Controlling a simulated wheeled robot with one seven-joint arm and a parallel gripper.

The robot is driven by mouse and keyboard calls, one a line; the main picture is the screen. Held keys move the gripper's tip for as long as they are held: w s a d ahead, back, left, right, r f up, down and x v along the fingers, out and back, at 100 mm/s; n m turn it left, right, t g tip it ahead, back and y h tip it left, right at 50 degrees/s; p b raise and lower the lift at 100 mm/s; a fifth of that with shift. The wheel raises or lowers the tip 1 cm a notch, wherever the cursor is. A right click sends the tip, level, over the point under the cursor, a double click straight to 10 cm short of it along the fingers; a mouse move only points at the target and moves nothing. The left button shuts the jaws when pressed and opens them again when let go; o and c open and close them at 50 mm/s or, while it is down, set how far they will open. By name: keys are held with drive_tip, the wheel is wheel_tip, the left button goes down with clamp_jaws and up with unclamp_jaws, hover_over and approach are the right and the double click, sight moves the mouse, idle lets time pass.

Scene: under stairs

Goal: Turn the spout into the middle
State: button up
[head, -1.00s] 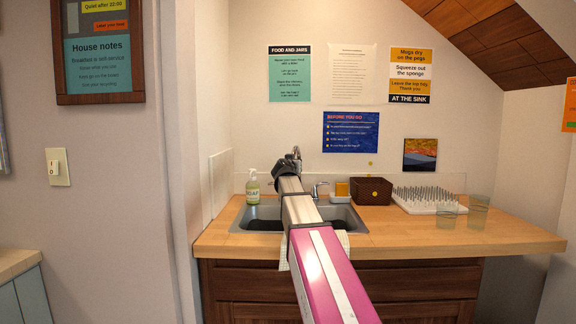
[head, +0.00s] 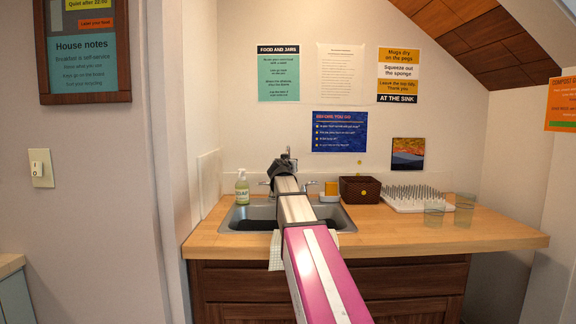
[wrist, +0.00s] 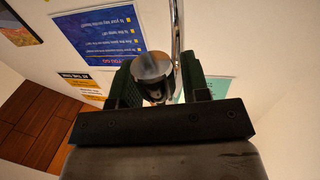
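The sink (head: 232,214) is set in the wooden counter, with two dark basins. The tap stands behind it; its upper end (head: 289,151) shows just above my gripper (head: 283,165) in the head view. My arm hides the rest of the spout, so its direction over the basins cannot be told there. In the wrist view, the thin chrome spout (wrist: 176,35) runs down beside a round, shiny metal part (wrist: 151,66). The two dark green fingers of my gripper (wrist: 158,85) are apart, with this part between or just beyond them. Contact cannot be made out.
A soap bottle (head: 242,187) stands left of the sink. A cloth (head: 276,252) hangs at the front edge.

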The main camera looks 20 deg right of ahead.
drive_tip(key=shift+o, duration=0.3)
drive_tip(key=v, duration=1)
drive_tip(key=shift+s+a, duration=0.15)
drive_tip(key=shift+s, duration=0.25)
